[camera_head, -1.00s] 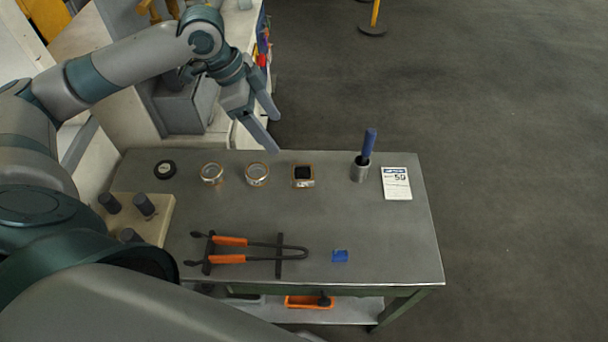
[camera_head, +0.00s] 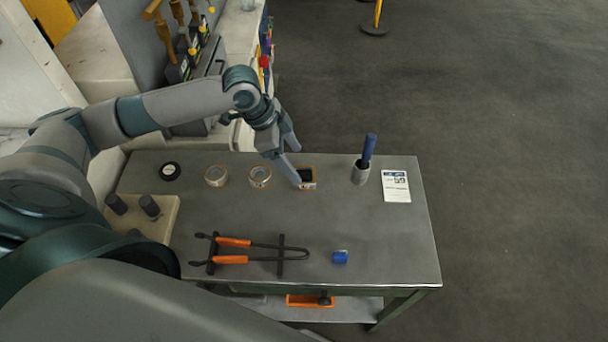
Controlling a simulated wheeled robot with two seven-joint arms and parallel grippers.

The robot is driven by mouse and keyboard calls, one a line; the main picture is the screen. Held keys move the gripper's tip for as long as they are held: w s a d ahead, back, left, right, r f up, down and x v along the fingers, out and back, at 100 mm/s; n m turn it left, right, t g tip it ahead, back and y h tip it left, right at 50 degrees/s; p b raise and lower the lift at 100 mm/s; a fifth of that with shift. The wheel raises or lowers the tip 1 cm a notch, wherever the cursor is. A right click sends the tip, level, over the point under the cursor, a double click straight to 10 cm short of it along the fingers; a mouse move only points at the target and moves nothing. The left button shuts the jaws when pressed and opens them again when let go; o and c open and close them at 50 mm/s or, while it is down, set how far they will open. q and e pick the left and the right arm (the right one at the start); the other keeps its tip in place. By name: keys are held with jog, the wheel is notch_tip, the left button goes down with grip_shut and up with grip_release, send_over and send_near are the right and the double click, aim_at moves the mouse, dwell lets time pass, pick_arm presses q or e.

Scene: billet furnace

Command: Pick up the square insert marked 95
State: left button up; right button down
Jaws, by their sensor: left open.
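The square insert (camera_head: 307,179) is a small block with a copper-coloured edge and a dark square opening, on the grey table (camera_head: 380,240). Its 95 marking is too small to read. My left gripper (camera_head: 293,164) is open, with its fingers pointing down just above and to the left of the square insert. One fingertip overlaps the insert's left edge in the picture; I cannot tell whether they touch. Nothing is between the fingers that I can see. My right gripper is not in view.
Two round inserts (camera_head: 216,175) (camera_head: 260,176) and a black disc (camera_head: 170,171) stand left of the square one. A cup with a blue-handled tool (camera_head: 360,173) and a white card (camera_head: 396,186) are to the right. Orange-handled tongs (camera_head: 235,259) and a blue item (camera_head: 340,257) lie in front.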

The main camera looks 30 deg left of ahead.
aim_at(305, 175)
pick_arm(q)
jog(key=shift+w+d+f, duration=0.15)
jog(key=shift+d+f, duration=0.05)
jog(key=shift+f, duration=0.4)
jog(key=shift+f, duration=0.1)
jog(key=shift+f+p, duration=0.25)
jog(key=shift+p, duration=0.1)
jog(key=shift+p+x, duration=0.75)
jog(key=shift+x, duration=1.5)
jog(key=shift+w+a, duration=0.1)
jog(key=shift+a, duration=0.1)
jog(key=c, duration=1.7)
jog(key=shift+w, duration=0.1)
grip_shut()
jog(key=shift+r, duration=0.1)
